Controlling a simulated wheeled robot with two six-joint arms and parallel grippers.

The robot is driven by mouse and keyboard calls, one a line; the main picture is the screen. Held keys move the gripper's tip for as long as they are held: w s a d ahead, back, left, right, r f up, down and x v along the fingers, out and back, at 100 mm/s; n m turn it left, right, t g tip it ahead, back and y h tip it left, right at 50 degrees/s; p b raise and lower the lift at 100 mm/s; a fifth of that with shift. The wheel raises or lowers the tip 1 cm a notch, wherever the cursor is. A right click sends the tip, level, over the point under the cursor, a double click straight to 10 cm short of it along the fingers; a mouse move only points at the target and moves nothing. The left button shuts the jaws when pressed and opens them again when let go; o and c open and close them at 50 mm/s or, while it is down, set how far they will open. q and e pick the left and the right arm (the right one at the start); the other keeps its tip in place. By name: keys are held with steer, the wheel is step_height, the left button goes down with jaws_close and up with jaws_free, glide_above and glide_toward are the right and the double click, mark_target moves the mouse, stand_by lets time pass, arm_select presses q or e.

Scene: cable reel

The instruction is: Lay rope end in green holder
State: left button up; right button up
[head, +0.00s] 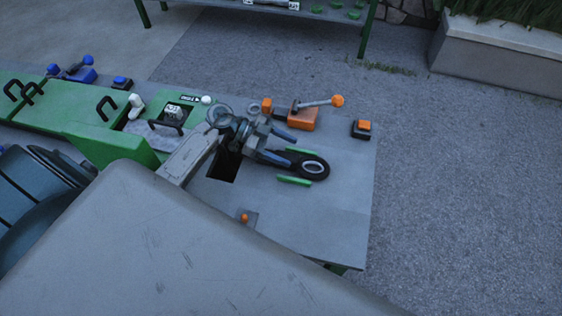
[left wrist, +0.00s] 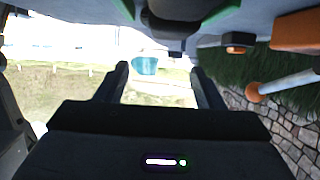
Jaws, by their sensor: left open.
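The green holder shows in the head view as two green strips (head: 294,181) on the grey panel. The black rope end (head: 313,169), with a round eye and pale ring, lies between the strips. It also shows as a dark shape at the top of the left wrist view (left wrist: 176,22), with a green strip (left wrist: 108,9) to one side. My left gripper (head: 284,146) is just left of the rope end, its fingers apart. In the left wrist view, the gap between the fingers (left wrist: 162,80) is empty. My right gripper is not in view.
An orange box (head: 303,119) with a ball-ended lever (head: 337,101) stands behind the holder. An orange button (head: 362,127) is at the back right, and a small orange knob (head: 244,217) is in front. A dark square opening (head: 223,167) lies left of the holder.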

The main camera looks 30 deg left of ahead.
arm_select(q)
steer(key=s+d+b, duration=0.1)
steer(key=s+d, duration=0.2)
steer(key=s, duration=0.4)
steer(key=s+d+r+b, duration=0.1)
steer(key=s+d, duration=0.2)
steer(key=s, duration=0.3)
steer(key=shift+s+d+b, duration=0.3)
steer(key=shift+s+d, duration=0.05)
steer(key=shift+s, duration=0.05)
steer(key=shift+s, duration=0.1)
